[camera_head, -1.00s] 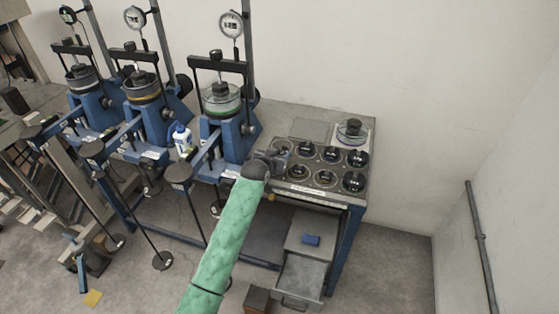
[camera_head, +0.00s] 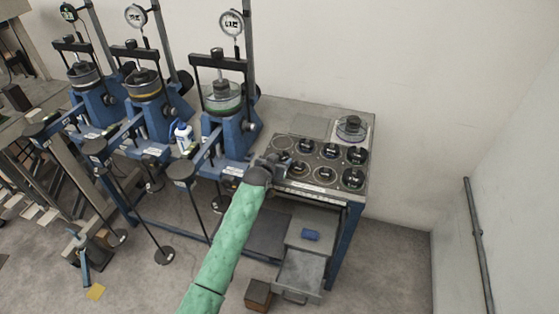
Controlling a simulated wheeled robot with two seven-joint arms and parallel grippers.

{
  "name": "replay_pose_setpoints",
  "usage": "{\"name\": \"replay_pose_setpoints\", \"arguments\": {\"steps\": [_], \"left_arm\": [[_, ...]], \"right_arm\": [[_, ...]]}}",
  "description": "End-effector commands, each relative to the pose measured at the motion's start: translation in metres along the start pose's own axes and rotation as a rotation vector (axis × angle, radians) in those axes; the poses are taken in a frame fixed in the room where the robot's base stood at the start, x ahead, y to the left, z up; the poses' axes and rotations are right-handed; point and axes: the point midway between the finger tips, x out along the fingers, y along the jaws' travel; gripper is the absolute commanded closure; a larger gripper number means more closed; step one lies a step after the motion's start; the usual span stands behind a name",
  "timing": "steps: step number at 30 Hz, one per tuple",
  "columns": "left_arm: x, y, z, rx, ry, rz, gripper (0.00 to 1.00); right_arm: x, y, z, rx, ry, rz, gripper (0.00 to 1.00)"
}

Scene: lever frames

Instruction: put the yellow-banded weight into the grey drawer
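The grey drawer (camera_head: 300,274) stands pulled out of a small grey cabinet (camera_head: 310,220) under the bench's right end, and the part of its inside that shows looks empty. Several dark, round weights sit in a tray (camera_head: 341,166) on the bench. Their band colours are too small to read, so I cannot tell which is the yellow-banded weight. My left gripper (camera_head: 277,160) is over the tray's left edge, beside a slot (camera_head: 283,143) that looks empty. Its fingers are too small and dark to show whether they are open or hold something. My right gripper is out of view.
A blue block (camera_head: 310,235) lies on the cabinet top. Blue lever frames (camera_head: 230,125) with long arms and hanging rods crowd the left. A brown box (camera_head: 257,294) is on the floor left of the drawer.

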Motion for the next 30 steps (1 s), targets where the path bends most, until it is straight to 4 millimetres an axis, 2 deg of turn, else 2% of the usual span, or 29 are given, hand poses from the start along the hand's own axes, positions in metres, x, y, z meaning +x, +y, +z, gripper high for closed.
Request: {"name": "replay_pose_setpoints", "arguments": {"steps": [11,15,18,24,30], "left_arm": [[-0.006,0.000,-0.001,0.000,0.001,0.000,0.47],[-0.024,0.000,0.001,0.001,0.001,0.000,0.47],[-0.043,0.000,0.002,0.001,0.000,-0.001,0.47],[-0.080,0.000,0.001,0.001,0.001,0.000,0.47],[-0.108,0.000,-0.001,0.000,0.002,0.000,0.47]], "right_arm": [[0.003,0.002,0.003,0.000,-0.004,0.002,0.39],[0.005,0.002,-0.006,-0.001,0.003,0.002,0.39],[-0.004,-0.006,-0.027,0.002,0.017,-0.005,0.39],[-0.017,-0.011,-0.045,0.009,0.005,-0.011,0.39],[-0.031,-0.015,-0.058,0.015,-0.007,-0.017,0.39]]}}
